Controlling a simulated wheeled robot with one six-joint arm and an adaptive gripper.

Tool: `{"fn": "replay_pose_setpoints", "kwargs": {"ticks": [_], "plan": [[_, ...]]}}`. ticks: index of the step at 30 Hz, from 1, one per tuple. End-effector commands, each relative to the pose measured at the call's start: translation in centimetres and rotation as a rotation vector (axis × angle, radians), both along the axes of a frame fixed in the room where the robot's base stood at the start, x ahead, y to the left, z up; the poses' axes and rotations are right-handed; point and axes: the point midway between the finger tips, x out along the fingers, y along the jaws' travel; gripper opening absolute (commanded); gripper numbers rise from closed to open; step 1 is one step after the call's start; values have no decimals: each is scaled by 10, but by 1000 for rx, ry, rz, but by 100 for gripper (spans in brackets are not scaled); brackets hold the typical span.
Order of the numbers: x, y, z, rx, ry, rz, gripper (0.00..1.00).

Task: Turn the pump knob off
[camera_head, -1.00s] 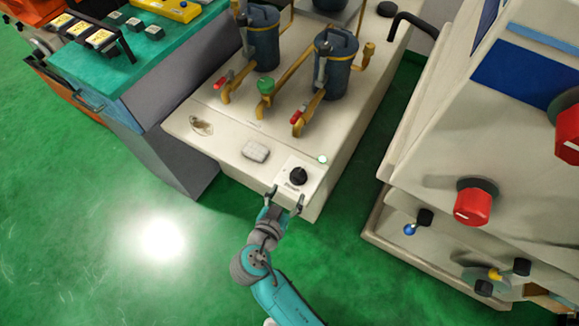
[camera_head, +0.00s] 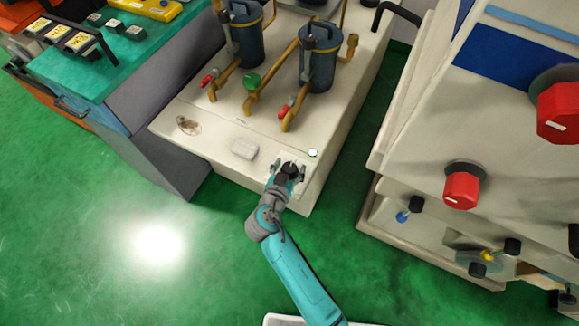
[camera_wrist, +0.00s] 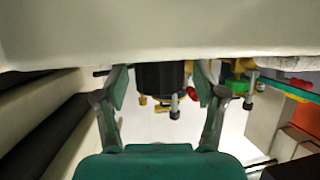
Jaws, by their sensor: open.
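The black pump knob (camera_head: 291,169) is on a small white plate at the front right corner of the cream pump unit (camera_head: 205,130). It also shows in the wrist view (camera_wrist: 160,77) as a black cylinder. My gripper (camera_head: 289,172) is at the knob with its fingers open, one on each side. In the wrist view my gripper (camera_wrist: 160,98) has a visible gap between each finger and the knob. The knob's pointer and the plate's label are mostly hidden by my gripper in the head view.
A small pale-green lamp (camera_head: 312,153) and a light grey block (camera_head: 244,148) sit near the knob. Blue canisters (camera_head: 317,58) with brass pipes and red-handled valves stand behind. A cream machine with red knobs (camera_head: 461,186) stands to the right. Green floor is clear in front.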

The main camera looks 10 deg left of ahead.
Motion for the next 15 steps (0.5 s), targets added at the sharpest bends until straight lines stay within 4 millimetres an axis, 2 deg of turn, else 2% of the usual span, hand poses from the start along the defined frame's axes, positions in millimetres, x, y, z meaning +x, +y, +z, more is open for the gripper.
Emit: {"fn": "replay_pose_setpoints", "kwargs": {"ticks": [5, 12, 15], "plan": [[0, 0, 0, 0, 0, 0, 68], [0, 0, 0, 0, 0, 0, 9], [0, 0, 0, 0, 0, 0, 9]]}}
